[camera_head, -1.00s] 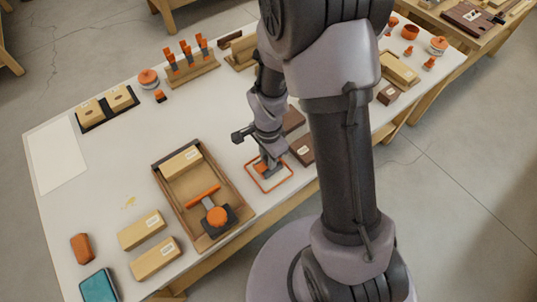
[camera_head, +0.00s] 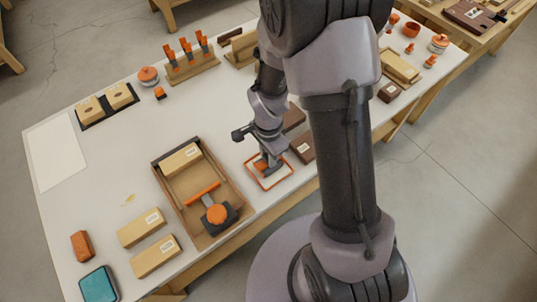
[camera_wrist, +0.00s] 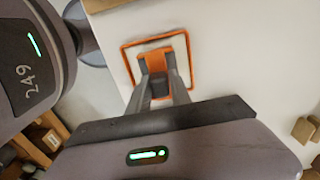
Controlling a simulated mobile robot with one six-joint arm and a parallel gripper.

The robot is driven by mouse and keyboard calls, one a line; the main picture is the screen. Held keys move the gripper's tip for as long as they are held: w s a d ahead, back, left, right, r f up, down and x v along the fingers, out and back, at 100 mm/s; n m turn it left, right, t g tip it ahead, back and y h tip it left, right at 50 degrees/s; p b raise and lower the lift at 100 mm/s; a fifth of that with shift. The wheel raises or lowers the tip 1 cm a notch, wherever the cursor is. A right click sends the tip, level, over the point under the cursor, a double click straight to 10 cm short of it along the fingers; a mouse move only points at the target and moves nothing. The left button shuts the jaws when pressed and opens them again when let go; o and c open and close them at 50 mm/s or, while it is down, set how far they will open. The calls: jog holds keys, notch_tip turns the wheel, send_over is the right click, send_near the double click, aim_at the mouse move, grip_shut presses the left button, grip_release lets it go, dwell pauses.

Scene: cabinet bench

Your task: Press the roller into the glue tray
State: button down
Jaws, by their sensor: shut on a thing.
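The glue tray is a pale square with a thin orange rim (camera_head: 281,181), lying on the bench near its front edge. The rim also shows in the wrist view (camera_wrist: 127,67). My gripper (camera_head: 268,165) is over the middle of this square, pointing down. It is shut on an orange piece (camera_wrist: 157,62), which I take to be the roller. Its fingers (camera_wrist: 163,84) hide the piece's lower part. The piece is inside the rim's outline; I cannot tell whether it touches the tray's surface.
A wooden tray (camera_head: 229,237) left of the glue tray holds a labelled block and an orange-handled tool (camera_head: 203,193). Tan blocks (camera_head: 155,256) and a teal pad (camera_head: 98,284) lie front left. Bare bench lies behind the wooden tray.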

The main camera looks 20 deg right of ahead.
jog(key=shift+s+f+b, duration=0.1)
jog(key=shift+f+b, duration=0.4)
jog(key=shift+b, duration=0.1)
dwell(1.3)
jog(key=shift+r, duration=0.1)
notch_tip(320, 180, up, 7)
jog(key=p, duration=0.5)
dwell(0.5)
